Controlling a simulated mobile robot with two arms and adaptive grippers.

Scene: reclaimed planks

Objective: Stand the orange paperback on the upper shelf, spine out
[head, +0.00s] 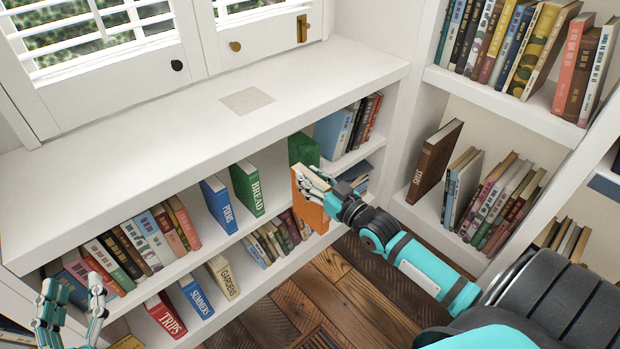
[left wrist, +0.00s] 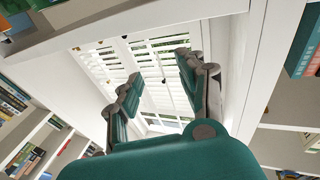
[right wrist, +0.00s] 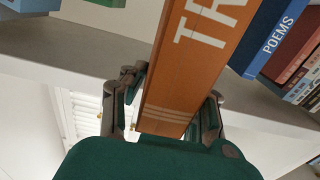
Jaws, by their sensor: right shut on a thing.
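My right gripper (head: 325,192) is shut on the orange paperback (head: 309,212), in front of the upper shelf (head: 272,212). In the right wrist view the paperback (right wrist: 190,75) stands between the fingers (right wrist: 175,105), its spine with white letters "TR" toward the camera; the rest of the title is cut off. I cannot tell whether it touches the shelf. A blue book "POEMS" (head: 218,205), a green book "BREAD" (head: 248,188) and another green book (head: 303,150) stand on this shelf. My left gripper (head: 75,300) is open and empty at lower left; its fingers (left wrist: 160,80) are apart.
A row of books (head: 140,240) fills the upper shelf's left end; blue and dark books (head: 350,125) stand at its right. The lower shelf holds "TRIPS" (head: 165,315), "SUMMERS" (head: 196,296) and "GARDENS" (head: 223,277). A tall bookcase (head: 500,105) rises at right.

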